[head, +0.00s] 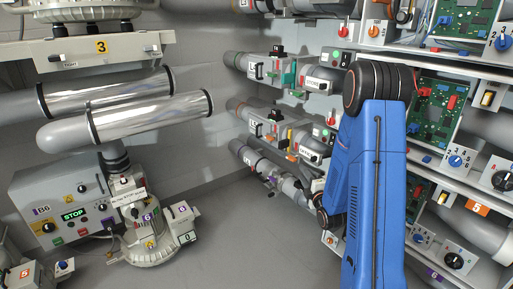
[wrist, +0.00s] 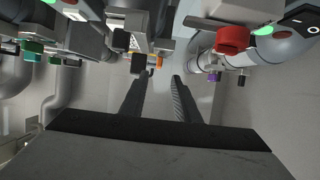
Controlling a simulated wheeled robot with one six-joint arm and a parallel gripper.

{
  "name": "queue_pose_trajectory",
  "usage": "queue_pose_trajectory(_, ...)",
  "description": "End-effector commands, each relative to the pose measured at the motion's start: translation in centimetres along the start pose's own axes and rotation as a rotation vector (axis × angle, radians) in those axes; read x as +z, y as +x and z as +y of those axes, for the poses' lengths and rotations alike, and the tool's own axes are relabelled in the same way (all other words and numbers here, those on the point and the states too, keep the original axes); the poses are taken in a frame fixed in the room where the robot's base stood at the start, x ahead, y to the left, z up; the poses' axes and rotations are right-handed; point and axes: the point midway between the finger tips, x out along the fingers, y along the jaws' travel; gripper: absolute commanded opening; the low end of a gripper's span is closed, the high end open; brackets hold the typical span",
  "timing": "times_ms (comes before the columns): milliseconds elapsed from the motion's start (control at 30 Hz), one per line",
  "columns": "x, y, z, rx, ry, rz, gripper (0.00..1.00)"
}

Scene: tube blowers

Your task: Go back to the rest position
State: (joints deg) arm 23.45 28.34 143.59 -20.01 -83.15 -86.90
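My gripper (wrist: 161,73) shows in the wrist view with its two dark fingers apart and nothing between them. Grey floor or wall shows through the gap. In the head view my blue arm rises at the right of the picture, and the gripper itself is hidden behind it. In the wrist view the fingertips are close to a unit with an orange knob (wrist: 158,62) and black knobs. I cannot tell whether the left finger touches it.
A red knob (wrist: 232,39) sits right of my fingers. In the head view, racks with green circuit boards (head: 432,108) stand at the right. Tube blowers line the back wall. A control box with a STOP display (head: 73,214) stands at the left. The middle floor (head: 225,235) is clear.

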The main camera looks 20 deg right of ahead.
Motion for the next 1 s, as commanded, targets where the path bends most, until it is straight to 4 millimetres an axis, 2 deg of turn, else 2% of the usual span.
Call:
queue_pose_trajectory(200, -0.5, 0.1, 0.7, -0.024, 0.023, 0.0, 0.29)
queue_pose_trajectory(367, -1.5, 0.0, 2.4, -0.096, 0.097, -0.012, 0.29)
queue_pose_trajectory(567, -3.1, -1.0, 4.7, -0.211, 0.222, -0.048, 0.29)
queue_pose_trajectory(767, -4.6, -3.0, 6.8, -0.315, 0.354, -0.103, 0.29)
queue_pose_trajectory(1000, -6.4, -6.7, 9.3, -0.432, 0.521, -0.19, 0.29)
